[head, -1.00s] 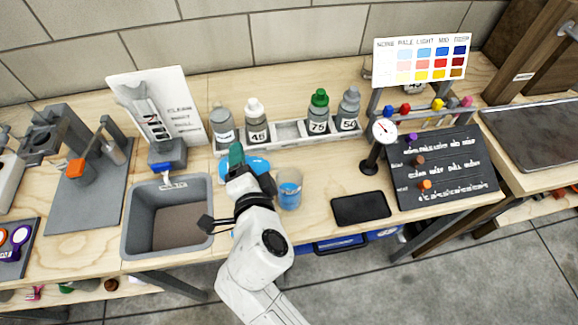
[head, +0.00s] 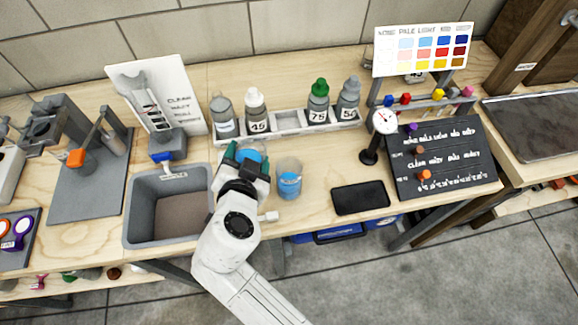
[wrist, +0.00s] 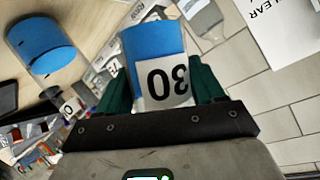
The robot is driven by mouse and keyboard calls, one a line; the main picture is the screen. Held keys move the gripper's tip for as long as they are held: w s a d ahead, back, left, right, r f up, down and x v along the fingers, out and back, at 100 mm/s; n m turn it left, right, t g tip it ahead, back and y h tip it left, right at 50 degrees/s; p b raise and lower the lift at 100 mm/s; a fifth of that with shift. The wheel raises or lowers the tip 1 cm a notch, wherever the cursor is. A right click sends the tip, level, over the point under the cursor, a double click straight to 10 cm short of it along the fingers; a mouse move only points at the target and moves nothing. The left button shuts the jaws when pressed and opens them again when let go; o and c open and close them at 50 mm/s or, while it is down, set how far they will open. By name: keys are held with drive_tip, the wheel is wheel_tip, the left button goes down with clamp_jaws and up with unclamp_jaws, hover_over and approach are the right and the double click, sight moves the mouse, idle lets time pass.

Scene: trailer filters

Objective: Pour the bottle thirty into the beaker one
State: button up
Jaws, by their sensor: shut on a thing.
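My gripper (head: 247,163), with dark green fingers, is shut on the bottle thirty (wrist: 158,45) above the table's front part, right of the sink. In the wrist view the bottle looks blue with a white label, and its number 30 is upside down in the picture. Blue also shows between the fingers in the head view. The beaker (head: 289,182) is clear with blue liquid low inside, standing just right of my gripper. It also shows in the wrist view (wrist: 42,48), apart from the bottle. The bottle's mouth is hidden, and no stream is seen.
A grey rack (head: 289,121) behind holds several bottles, including 45 and 75. The sink (head: 168,208) is left. A black pad (head: 360,198), a dial gauge (head: 384,124) and a dark board (head: 444,160) are right. A colour chart (head: 424,48) stands behind.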

drive_tip(key=shift+n+h, duration=0.4)
drive_tip(key=f+b, duration=0.2)
drive_tip(key=f, duration=0.1)
drive_tip(key=f+b, duration=0.1)
drive_tip(key=shift+a+f, duration=0.3)
drive_tip(key=shift+f, duration=0.1)
drive_tip(key=shift+a+f+n+h+b, duration=0.25)
drive_tip(key=shift+a+n+h+b, duration=0.2)
drive_tip(key=shift+n, duration=0.25)
drive_tip(key=shift+a+f+n+h, duration=0.1)
drive_tip(key=shift+a+n+h, duration=0.05)
drive_tip(key=shift+n+h, duration=0.4)
drive_tip(key=shift+r+p, duration=1.3)
drive_tip(key=shift+r, duration=1.2)
